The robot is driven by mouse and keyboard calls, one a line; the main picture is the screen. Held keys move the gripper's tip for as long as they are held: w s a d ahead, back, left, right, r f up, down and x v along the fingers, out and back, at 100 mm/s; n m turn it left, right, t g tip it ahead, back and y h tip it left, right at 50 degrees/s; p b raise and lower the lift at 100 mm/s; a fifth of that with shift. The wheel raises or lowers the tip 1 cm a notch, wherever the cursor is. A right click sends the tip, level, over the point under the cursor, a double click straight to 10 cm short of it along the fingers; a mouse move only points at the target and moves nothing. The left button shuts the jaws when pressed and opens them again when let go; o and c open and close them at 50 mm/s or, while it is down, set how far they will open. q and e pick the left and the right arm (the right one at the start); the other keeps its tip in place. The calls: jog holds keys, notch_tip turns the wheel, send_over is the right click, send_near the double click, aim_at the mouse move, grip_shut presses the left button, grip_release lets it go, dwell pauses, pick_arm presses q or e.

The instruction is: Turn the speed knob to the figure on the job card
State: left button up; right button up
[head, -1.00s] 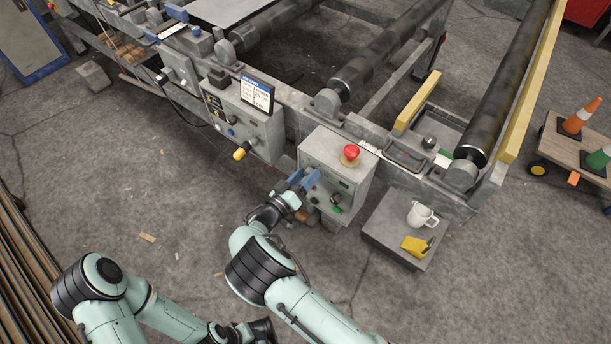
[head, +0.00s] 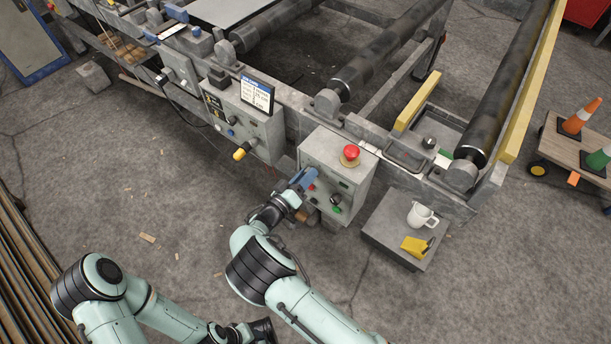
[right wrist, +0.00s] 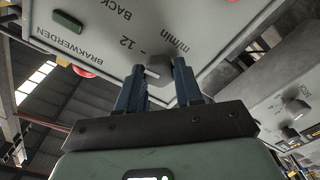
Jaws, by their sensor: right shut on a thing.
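The grey control box (head: 322,165) stands at the front of the machine, with a red mushroom button (head: 351,152) on top. My right gripper (head: 308,176) is at the upper left of its front panel. In the right wrist view its two blue fingers (right wrist: 160,85) are shut on a dark grey knob (right wrist: 158,68), beside the printed "12" and "m/min". The fingers hide the knob in the head view. A white card with a blue header (head: 257,94), likely the job card, stands on the machine; I cannot read its figure. My left gripper is out of view.
A red button (head: 312,187), a black knob (head: 336,199) and a green button (head: 338,210) sit on the same panel, close to my right gripper. A white mug (head: 420,215) and a yellow object (head: 414,246) rest on a grey stand to the right.

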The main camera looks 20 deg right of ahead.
pick_arm(q)
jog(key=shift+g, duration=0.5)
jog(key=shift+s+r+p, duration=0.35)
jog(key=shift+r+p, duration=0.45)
jog(key=shift+p, duration=0.2)
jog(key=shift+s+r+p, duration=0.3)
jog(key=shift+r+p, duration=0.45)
jog(key=shift+p, duration=0.2)
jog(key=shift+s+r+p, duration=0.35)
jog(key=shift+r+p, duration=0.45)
jog(key=shift+p, duration=0.2)
pick_arm(e)
jog(key=shift+s+d+f+n, duration=0.1)
jog(key=shift+n, duration=8.5)
jog(key=shift+s+f+n, duration=0.1)
jog(key=shift+n, duration=8.8)
jog(key=o, duration=1)
jog(key=shift+o, duration=0.2)
